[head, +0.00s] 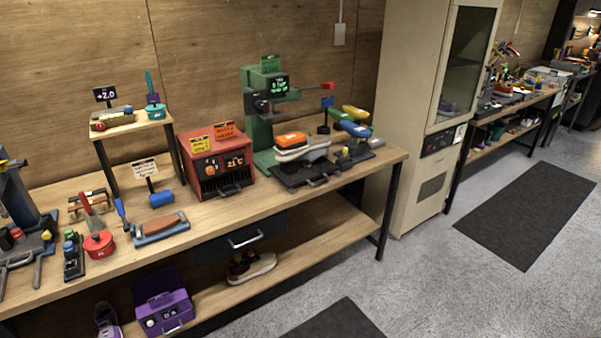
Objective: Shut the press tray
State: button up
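A green press (262,115) with a dark display and a red-tipped lever stands at the back of the long wooden bench, right of centre. Its black tray (292,178) sticks out in front of the press, with a handle (318,182) on the front edge near the bench edge. A pale shoe or sole (305,151) with an orange block (291,140) on top lies over the tray. I cannot tell exactly how far out the tray is. My gripper is not in view.
A red heater box (213,165) stands left of the press. Green, yellow and blue brush-like items (355,128) sit right of it. A tall beige cabinet (409,110) stands beyond the bench's right end. The grey floor (430,280) in front is clear apart from flat dark mats (527,212).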

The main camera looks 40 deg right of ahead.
aim_at(307, 159)
jog(key=z, duration=1.45)
jog(key=i, duration=0.35)
jog(key=u, duration=3.2)
jog(key=i, duration=0.1)
jog(key=z, duration=1.75)
